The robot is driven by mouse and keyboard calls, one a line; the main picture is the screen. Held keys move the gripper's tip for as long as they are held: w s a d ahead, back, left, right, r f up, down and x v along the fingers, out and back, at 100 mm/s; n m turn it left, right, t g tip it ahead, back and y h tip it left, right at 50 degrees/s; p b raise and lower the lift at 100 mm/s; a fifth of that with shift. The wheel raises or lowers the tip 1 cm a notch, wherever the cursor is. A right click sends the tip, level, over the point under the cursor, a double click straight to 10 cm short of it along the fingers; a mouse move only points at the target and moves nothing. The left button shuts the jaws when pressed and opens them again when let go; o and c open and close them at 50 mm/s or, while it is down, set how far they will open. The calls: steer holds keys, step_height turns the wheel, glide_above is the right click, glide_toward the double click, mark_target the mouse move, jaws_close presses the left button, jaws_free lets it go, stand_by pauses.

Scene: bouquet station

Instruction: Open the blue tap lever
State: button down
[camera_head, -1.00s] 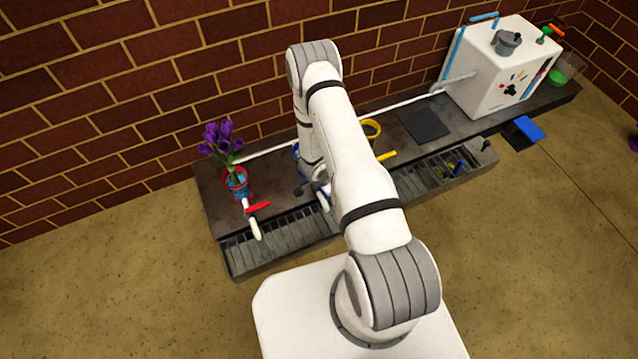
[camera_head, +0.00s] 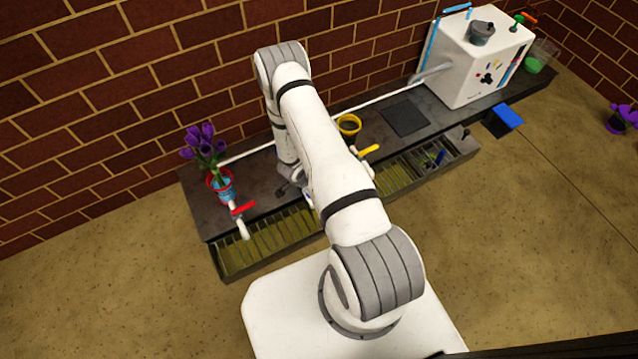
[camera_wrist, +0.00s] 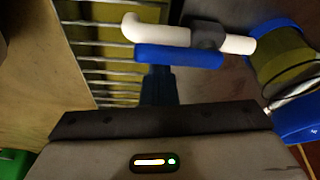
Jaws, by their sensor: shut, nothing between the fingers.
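The blue tap lever (camera_wrist: 180,57) is a long blue bar lying alongside the white tap spout (camera_wrist: 155,31) in the wrist view. A grey collar (camera_wrist: 207,36) joins the tap to its white pipe. My gripper (camera_wrist: 160,82) is shut and empty. Its dark fingers reach up the picture to just below the lever's middle; I cannot tell whether they touch it. In the head view my arm hides the lever and most of the gripper.
A drain grate (camera_wrist: 95,50) lies under the spout. A blue-rimmed pot (camera_wrist: 288,62) stands right of the tap. In the head view, a red tap lever (camera_head: 243,208), purple flowers in a pot (camera_head: 221,187), a yellow lever (camera_head: 369,149) and a white machine (camera_head: 482,62) show.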

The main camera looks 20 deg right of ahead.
steer(key=shift+s+a, duration=0.1)
steer(key=shift+d, duration=0.25)
step_height(320, 180, up, 10)
steer(key=p, duration=0.3)
steer(key=shift+d+f+p, duration=0.2)
steer(key=shift+f+p, duration=0.05)
steer(key=shift+p, duration=0.1)
